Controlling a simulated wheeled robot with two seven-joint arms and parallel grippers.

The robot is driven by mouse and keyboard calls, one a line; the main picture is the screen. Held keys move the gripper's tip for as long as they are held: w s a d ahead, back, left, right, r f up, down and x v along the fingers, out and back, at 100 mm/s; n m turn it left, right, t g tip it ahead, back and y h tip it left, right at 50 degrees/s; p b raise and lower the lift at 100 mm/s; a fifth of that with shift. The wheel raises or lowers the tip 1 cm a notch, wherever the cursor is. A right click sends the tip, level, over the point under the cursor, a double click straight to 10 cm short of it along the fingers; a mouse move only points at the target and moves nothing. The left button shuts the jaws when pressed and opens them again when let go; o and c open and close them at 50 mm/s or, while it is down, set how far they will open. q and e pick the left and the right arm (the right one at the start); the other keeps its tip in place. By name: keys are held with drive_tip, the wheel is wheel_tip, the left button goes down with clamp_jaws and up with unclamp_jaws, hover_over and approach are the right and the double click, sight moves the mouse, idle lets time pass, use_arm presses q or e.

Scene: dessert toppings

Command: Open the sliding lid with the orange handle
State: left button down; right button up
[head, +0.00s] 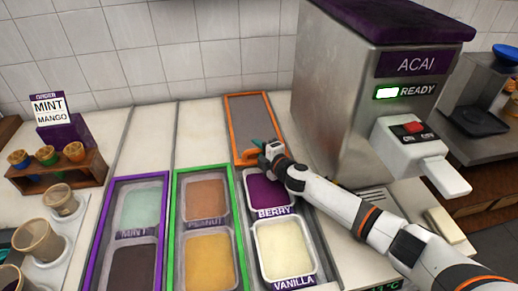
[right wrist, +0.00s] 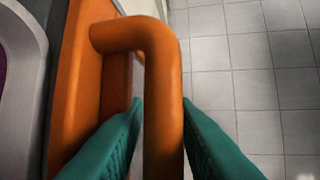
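The sliding lid (head: 249,113) is a grey panel in an orange frame at the back of the right-hand topping section. It lies behind the berry tub (head: 268,190) and vanilla tub (head: 285,249), which are both uncovered. Its orange handle (head: 244,157) is at its front edge, and the bar fills the middle of the right wrist view (right wrist: 163,90). My right gripper (head: 262,146) has its green fingers on either side of the bar. A thin gap shows between the left finger and the bar, so it looks open.
The acai machine (head: 335,100) stands close on the right. A topping rack (head: 60,182) and cups (head: 38,240) are at far left.

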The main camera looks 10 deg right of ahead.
drive_tip(key=v, duration=1.2)
idle(0.5)
